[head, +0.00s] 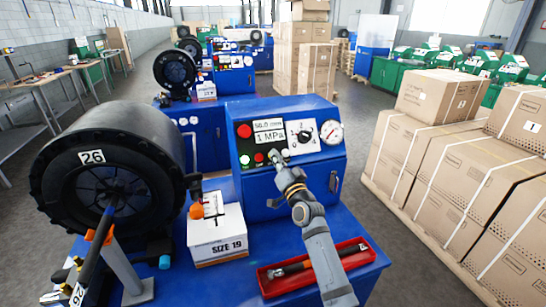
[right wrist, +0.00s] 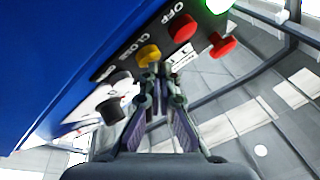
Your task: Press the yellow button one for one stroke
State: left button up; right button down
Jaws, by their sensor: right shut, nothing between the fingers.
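The yellow button (right wrist: 148,55) sits on the dark control panel of the blue crimper cabinet, near the OFF and CLOSE lettering. My right gripper (right wrist: 157,76) is shut and empty, with its fingertips right at the yellow button in the right wrist view; I cannot tell whether they touch it. In the head view my right gripper (head: 277,157) reaches up to the cabinet (head: 260,190) panel and hides part of its buttons. The panel bears a lit display reading 1 MPa (head: 268,136). I do not make out my left gripper.
Red buttons (right wrist: 182,28) and (right wrist: 222,44) and black knobs (right wrist: 112,110) are close beside the yellow one. A white SIZE 19 box (head: 218,235) and a red tray (head: 310,268) with a tool stand on the blue bench. Stacked cartons (head: 440,165) stand at right.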

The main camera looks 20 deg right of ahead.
jog(key=shift+w+f, duration=0.15)
dwell(0.4)
jog(key=shift+s+r+p, duration=0.55)
jog(key=shift+s+p, duration=0.1)
jog(key=shift+s, duration=0.1)
jog(key=s+r+p, duration=0.1)
jog(key=s+p, duration=0.1)
jog(key=s+r+p, duration=0.1)
jog(key=s+p, duration=0.1)
jog(key=shift+s+d+r, duration=0.1)
jog(key=shift+r, duration=0.25)
dwell(1.7)
